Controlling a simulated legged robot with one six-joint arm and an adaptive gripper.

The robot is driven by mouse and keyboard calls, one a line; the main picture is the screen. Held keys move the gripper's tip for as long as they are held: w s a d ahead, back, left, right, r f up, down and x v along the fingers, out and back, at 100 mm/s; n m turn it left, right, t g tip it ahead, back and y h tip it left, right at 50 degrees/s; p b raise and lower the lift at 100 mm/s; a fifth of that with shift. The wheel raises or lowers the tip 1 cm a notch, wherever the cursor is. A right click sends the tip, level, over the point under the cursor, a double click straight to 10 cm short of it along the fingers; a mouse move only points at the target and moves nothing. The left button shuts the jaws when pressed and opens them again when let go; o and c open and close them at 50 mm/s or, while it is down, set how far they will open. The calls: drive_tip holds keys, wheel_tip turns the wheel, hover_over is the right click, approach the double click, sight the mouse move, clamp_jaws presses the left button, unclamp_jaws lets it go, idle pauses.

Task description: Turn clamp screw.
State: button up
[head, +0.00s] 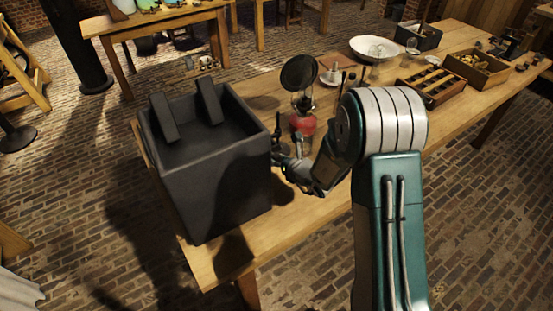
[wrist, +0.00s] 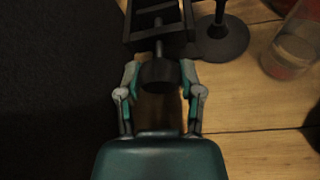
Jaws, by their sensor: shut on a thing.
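In the wrist view the clamp screw shows as a dark round knob (wrist: 159,74) on a thin shaft. The shaft runs up into a black clamp frame (wrist: 155,18). My gripper (wrist: 160,82) has one finger on each side of the knob and is shut on it. In the head view my gripper (head: 281,161) is low beside the right face of a large dark box (head: 215,180). The knob is too small and shadowed to make out in the head view.
A red-based lamp (head: 303,122) with a round dark reflector stands just behind my gripper. In the wrist view a black round base (wrist: 220,40) and a glass jar (wrist: 291,50) are close on the right. Wooden trays (head: 432,86) stand farther along the table.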

drive_tip(key=shift+r+n+t+h, duration=0.1)
drive_tip(key=shift+n+t+h, duration=0.65)
drive_tip(key=shift+n, duration=0.75)
drive_tip(key=shift+h, duration=0.25)
drive_tip(key=o, duration=1.1)
drive_tip(key=shift+s, duration=0.1)
drive_tip(key=shift+o, duration=0.2)
drive_tip(key=v, duration=1.2)
